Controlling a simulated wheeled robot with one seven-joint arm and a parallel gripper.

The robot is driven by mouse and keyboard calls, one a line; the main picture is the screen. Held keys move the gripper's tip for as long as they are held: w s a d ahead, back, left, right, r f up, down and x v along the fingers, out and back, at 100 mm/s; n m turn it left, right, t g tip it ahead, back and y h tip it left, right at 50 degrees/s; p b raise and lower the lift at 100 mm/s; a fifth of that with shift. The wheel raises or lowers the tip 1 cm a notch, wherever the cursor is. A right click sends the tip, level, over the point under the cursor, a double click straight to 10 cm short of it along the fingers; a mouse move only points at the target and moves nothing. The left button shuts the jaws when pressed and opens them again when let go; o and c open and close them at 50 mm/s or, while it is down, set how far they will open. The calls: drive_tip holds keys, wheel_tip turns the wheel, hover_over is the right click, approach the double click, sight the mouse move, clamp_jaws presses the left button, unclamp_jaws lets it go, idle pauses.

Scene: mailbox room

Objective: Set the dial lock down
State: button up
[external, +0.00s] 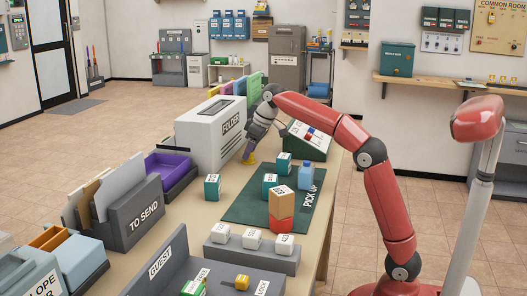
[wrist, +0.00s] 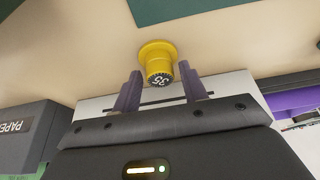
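A yellow dial lock (wrist: 156,58) with a black numbered dial stands on the tan table, flange against the surface. It also shows in the external view (external: 250,161), just below my gripper (external: 250,153), between the grey-white folder box and the green mat. In the wrist view, the purple fingers of my gripper (wrist: 160,75) are spread, one on each side of the lock. A narrow gap shows beside each fingertip, so the gripper looks open and holds nothing.
The white folder box (external: 212,137) stands close left of my gripper. The green PICK UP mat (external: 246,207) bears several boxes and a blue bottle. A teal box (external: 212,187) stands left of it. Another yellow item (external: 242,282) lies on the front grey tray.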

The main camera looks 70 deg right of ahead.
drive_tip(key=shift+o, duration=0.6)
drive_tip(key=shift+r, duration=0.3)
drive_tip(key=p+v, duration=0.1)
drive_tip(key=v, duration=1)
drive_tip(key=shift+s+r+p, duration=0.25)
drive_tip(key=shift+r+p, duration=0.05)
